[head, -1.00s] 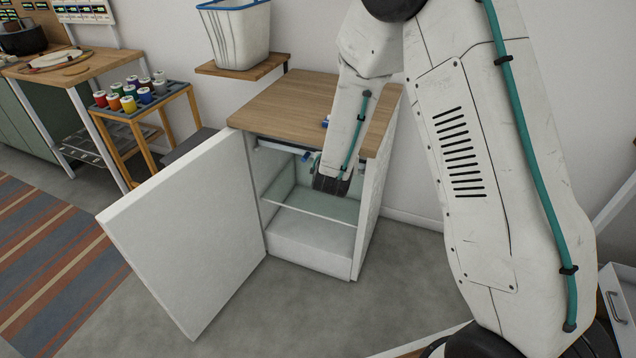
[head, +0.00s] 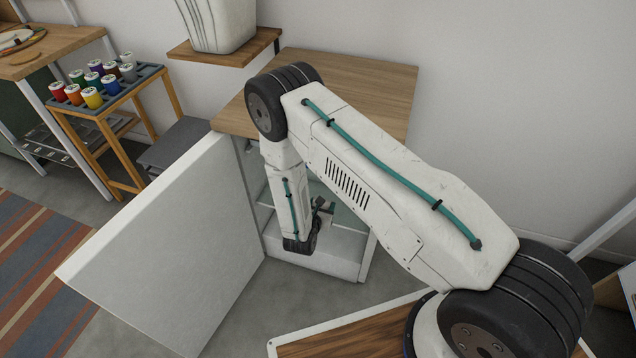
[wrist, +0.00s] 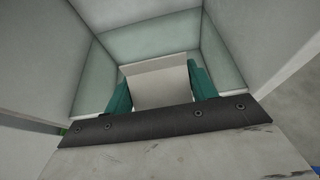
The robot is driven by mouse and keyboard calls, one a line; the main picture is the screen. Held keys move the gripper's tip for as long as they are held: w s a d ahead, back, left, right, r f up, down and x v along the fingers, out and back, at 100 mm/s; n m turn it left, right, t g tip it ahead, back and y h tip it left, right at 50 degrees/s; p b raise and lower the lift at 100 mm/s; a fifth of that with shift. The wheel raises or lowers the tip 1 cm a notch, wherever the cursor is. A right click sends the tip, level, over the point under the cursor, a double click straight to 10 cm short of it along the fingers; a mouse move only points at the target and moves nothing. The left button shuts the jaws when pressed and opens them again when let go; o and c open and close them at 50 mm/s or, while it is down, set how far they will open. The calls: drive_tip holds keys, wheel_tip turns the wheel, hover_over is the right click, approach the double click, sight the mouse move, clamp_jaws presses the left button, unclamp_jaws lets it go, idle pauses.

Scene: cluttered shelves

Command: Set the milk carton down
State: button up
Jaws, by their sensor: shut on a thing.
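The milk carton (wrist: 162,88) shows in the wrist view as a plain pale block between the teal fingers of my gripper (wrist: 161,82). My gripper is shut on it. Beyond the carton are the pale green walls of the fridge interior (wrist: 150,42). In the head view my wrist hangs at the opening of the small white fridge (head: 318,258), and my gripper (head: 323,206) points inward. The carton cannot be made out in the head view, and my arm covers much of the opening. Whether the carton touches a shelf cannot be told.
The fridge door (head: 165,245) stands wide open to the left. The wooden top (head: 350,85) is above the opening. A glass shelf (head: 345,218) spans the inside. A wall shelf (head: 225,52) holds a white bin (head: 215,22). A rack of coloured spools (head: 103,92) stands left.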

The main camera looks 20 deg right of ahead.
drive_tip(key=w+d+f, duration=0.1)
drive_tip(key=w+f, duration=0.1)
drive_tip(key=w, duration=0.4)
drive_tip(key=w+d+f, duration=0.1)
drive_tip(key=w+f, duration=0.1)
drive_tip(key=w, duration=0.5)
drive_tip(key=shift+w+f, duration=0.2)
drive_tip(key=shift+f, duration=0.15)
drive_tip(key=shift+d+f, duration=0.1)
drive_tip(key=o, duration=1.3)
drive_tip(key=v, duration=1.2)
